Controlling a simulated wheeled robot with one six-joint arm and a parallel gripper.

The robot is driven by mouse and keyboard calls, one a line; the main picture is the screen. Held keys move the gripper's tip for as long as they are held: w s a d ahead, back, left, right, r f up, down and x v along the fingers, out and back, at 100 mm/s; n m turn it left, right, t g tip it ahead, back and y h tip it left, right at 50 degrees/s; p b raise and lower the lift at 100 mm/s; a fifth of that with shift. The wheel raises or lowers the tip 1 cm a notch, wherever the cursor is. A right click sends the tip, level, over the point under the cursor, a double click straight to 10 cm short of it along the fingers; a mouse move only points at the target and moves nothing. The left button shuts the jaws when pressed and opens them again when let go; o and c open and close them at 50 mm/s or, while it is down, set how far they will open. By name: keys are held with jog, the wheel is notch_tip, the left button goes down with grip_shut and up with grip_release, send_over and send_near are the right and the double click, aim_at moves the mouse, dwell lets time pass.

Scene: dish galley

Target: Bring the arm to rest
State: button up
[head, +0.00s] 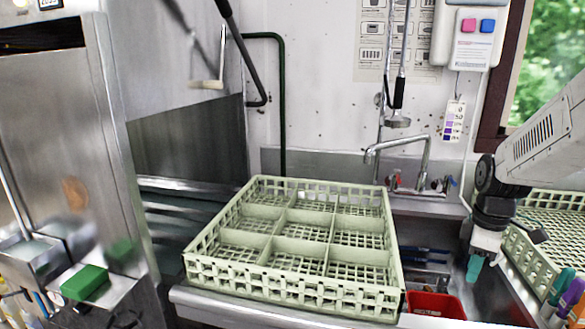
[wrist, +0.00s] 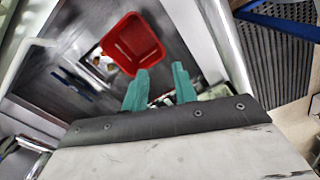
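My arm (head: 550,135) reaches in from the right edge of the head view and bends downward at the wrist. My gripper (head: 474,268) hangs pointing down over the right side of the sink area, beside the green rack at the right. In the wrist view, the two teal fingers of my gripper (wrist: 161,82) stand apart with nothing held between them. A red tub (wrist: 135,43) lies below and beyond the fingertips; it also shows in the head view (head: 435,305).
A large empty compartmented rack (head: 290,287) sits on the counter left of my gripper. Another green rack (head: 532,258) stands close at right, with coloured bottles (head: 570,297) near it. A faucet (head: 425,160) and hanging sprayer (head: 398,120) are behind. A steel machine (head: 60,130) stands left.

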jog(key=s+a+r+m, duration=0.5)
jog(key=s+a, duration=0.2)
jog(key=s, duration=0.3)
jog(key=s+a+r+m+t, duration=0.1)
jog(key=s+a+r+m, duration=0.3)
jog(key=s+a, duration=0.3)
jog(key=s+m, duration=0.1)
jog(key=s, duration=0.3)
jog(key=shift+a+r, duration=0.35)
jog(key=shift+a, duration=0.05)
